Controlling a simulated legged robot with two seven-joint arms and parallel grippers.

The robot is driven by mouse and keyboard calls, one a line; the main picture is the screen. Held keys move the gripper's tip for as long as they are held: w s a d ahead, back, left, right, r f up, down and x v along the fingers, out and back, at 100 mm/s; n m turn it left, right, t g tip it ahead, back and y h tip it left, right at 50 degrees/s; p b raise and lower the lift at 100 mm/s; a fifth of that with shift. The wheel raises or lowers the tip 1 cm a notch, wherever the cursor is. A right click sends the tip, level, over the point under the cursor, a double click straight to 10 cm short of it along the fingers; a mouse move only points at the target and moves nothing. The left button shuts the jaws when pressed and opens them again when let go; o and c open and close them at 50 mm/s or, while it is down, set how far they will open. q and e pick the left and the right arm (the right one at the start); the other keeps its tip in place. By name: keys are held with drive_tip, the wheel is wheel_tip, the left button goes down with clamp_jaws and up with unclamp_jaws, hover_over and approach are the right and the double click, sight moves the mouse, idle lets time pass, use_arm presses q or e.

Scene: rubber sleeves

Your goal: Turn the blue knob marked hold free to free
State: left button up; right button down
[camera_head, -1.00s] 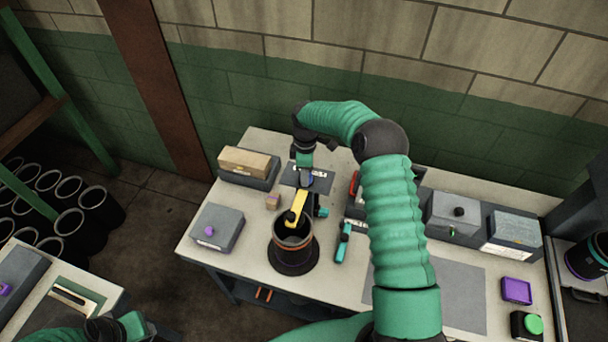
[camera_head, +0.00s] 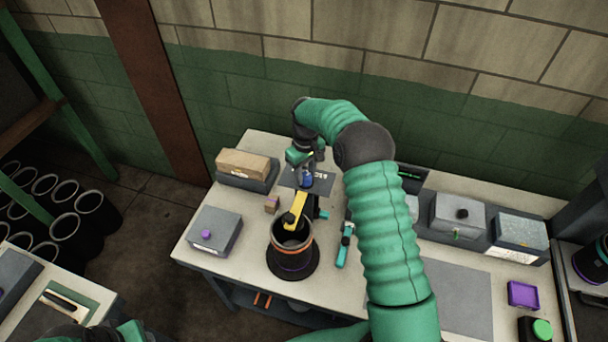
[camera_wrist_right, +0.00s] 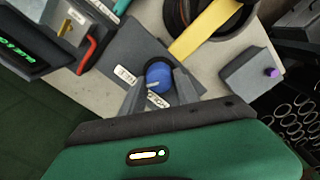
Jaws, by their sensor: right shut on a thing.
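The blue knob (camera_wrist_right: 158,76) is round with a pale pointer line. It sits on a dark grey plate (camera_wrist_right: 133,48) with white labels, partly legible as HOLD and cut off by the fingers. In the head view the knob (camera_head: 307,180) shows small below my right gripper (camera_head: 306,170). In the right wrist view my right gripper (camera_wrist_right: 160,92) has a finger on each side of the knob and is shut on it. Part of the label by the knob is hidden. My left gripper (camera_head: 130,332) is only partly seen at the lower left edge, and its fingers are not clear.
A black cylinder with a yellow bar (camera_head: 298,208) stands in front of the plate. A cardboard box (camera_head: 243,163) lies at the back left, and a grey box with a purple knob (camera_head: 215,232) at the front left. A teal-handled tool (camera_head: 344,246) lies right of the cylinder.

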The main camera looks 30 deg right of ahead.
drive_tip(key=shift+d+r+m, duration=0.1)
drive_tip(key=shift+d+m, duration=0.05)
drive_tip(key=shift+m, duration=0.35)
drive_tip(key=c, duration=1.3)
unclamp_jaws()
drive_tip(key=o, duration=0.4)
drive_tip(key=shift+s, duration=0.15)
drive_tip(key=shift+r, duration=0.2)
wheel_tip(320, 180, up, 8)
drive_tip(key=b, duration=0.2)
drive_tip(key=shift+b, duration=0.4)
wheel_tip(320, 180, up, 8)
hover_over(306, 175)
drive_tip(key=shift+r, duration=0.15)
drive_tip(key=shift+d, duration=0.1)
